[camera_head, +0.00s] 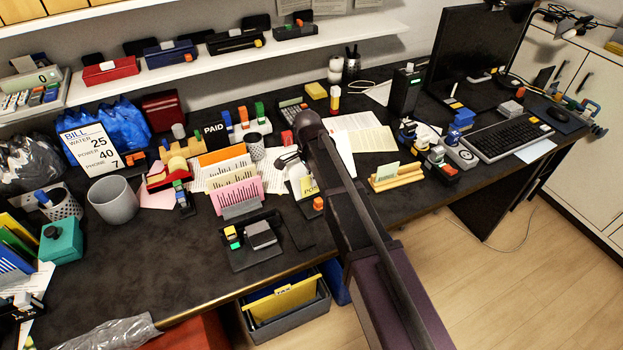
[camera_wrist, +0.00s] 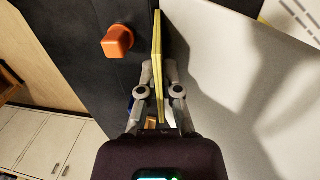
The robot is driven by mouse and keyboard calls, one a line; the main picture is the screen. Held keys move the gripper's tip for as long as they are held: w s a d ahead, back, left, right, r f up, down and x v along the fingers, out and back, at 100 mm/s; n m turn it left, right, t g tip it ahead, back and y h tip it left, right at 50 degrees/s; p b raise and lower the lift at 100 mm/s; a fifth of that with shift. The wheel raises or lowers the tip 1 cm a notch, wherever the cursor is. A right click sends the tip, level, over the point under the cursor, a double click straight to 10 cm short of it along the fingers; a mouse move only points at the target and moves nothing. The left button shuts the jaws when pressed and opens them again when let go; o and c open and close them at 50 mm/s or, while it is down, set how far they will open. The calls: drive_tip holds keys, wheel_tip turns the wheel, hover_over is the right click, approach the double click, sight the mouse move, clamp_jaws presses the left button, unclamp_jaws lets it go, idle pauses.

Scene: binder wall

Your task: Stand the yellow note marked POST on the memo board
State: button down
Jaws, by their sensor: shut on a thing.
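The yellow note (camera_head: 309,186) shows the letters "PO" in the head view; the rest of its marking is hidden by my arm. My gripper (camera_head: 289,161) is shut on it over the desk. In the wrist view the note (camera_wrist: 158,55) stands edge-on, upright between the two fingers of my gripper (camera_wrist: 157,88). A pale flat surface (camera_wrist: 225,95) lies to its right in that view, close beside it. I cannot tell whether the note touches it, or whether it is the memo board.
An orange-topped block (camera_head: 318,203) is close to the note; it also shows in the wrist view (camera_wrist: 117,41). A wooden card holder (camera_head: 396,178) stands to the right. A pink card (camera_head: 238,194) and a black stand (camera_head: 250,243) are to the left. The desk's front edge is near.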

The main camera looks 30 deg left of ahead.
drive_tip(key=shift+f, duration=0.1)
idle(0.3)
drive_tip(key=c, duration=0.7)
unclamp_jaws()
drive_tip(key=shift+w+a+r+p, duration=0.2)
drive_tip(key=shift+a+r+p, duration=0.05)
drive_tip(key=shift+r+p, duration=0.7)
drive_tip(key=shift+r, duration=0.05)
wheel_tip(320, 180, up, 7)
drive_tip(key=s+d+p, duration=0.2)
drive_tip(key=d+p, duration=0.1)
drive_tip(key=p, duration=0.4)
drive_tip(key=w+d+f+m+t+y+b, duration=0.15)
drive_tip(key=w+d, duration=0.25)
drive_tip(key=d, duration=0.8)
drive_tip(key=w+d+f+g+b, duration=0.1)
drive_tip(key=w+d+f+b, duration=0.2)
drive_tip(key=d, duration=0.9)
drive_tip(key=shift+t, duration=0.25)
drive_tip(key=w, duration=0.4)
drive_tip(key=w+f, duration=0.1)
drive_tip(key=w, duration=0.3)
drive_tip(key=w+a+b, duration=0.1)
drive_tip(key=w, duration=0.3)
drive_tip(key=shift+w+a+f, duration=0.1)
drive_tip(key=shift+w+f, duration=0.05)
drive_tip(key=shift+w, duration=0.05)
